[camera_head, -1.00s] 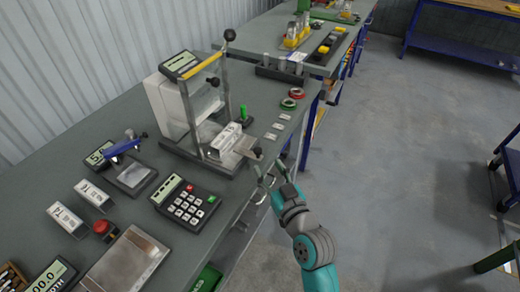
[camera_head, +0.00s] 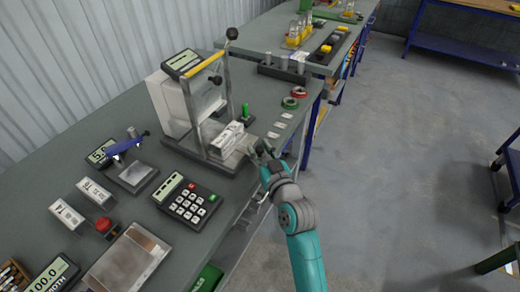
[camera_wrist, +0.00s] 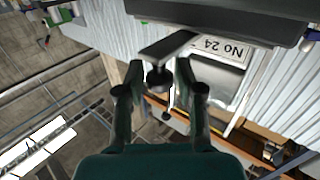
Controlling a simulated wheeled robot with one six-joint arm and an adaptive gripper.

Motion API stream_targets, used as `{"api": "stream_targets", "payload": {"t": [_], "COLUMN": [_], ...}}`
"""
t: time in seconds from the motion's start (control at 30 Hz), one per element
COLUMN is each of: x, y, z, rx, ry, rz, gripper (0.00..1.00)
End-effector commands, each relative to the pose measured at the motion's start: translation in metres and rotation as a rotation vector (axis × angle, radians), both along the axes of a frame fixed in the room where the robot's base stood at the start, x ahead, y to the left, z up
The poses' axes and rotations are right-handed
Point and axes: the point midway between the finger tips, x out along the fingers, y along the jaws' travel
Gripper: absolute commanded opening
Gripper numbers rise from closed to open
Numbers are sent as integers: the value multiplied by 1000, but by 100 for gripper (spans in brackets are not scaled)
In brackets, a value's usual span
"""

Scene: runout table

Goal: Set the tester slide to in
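The tester (camera_head: 192,108) is a grey frame with a white housing, a yellow-marked lever and a small display. Its slide (camera_head: 241,157) sticks out at the front right, carrying a white box (camera_head: 228,139). In the wrist view, a box marked "No 24" (camera_wrist: 222,58) sits behind the slide's dark knob (camera_wrist: 158,80). My gripper (camera_head: 259,150) is at the outer end of the slide. In the wrist view, my gripper (camera_wrist: 157,84) has its fingers apart on either side of the knob; I cannot tell whether they touch it. The head view mostly hides the knob behind the gripper.
A keypad unit (camera_head: 190,203), a small clamp stand (camera_head: 137,173), a red button (camera_head: 104,226) and a metal scale plate (camera_head: 130,262) lie nearer on the bench. A green peg (camera_head: 245,112) and tape rolls (camera_head: 290,103) lie beyond.

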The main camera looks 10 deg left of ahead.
Motion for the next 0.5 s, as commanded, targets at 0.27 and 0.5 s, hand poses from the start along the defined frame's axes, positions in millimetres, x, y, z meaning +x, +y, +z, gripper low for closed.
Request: {"api": "stream_targets", "payload": {"t": [0.27, 0.5], "x": [0, 9], "y": [0, 26], "z": [0, 0], "rx": [0, -1], "ry": [0, 1], "rz": [0, 2], "gripper": [0, 0]}}
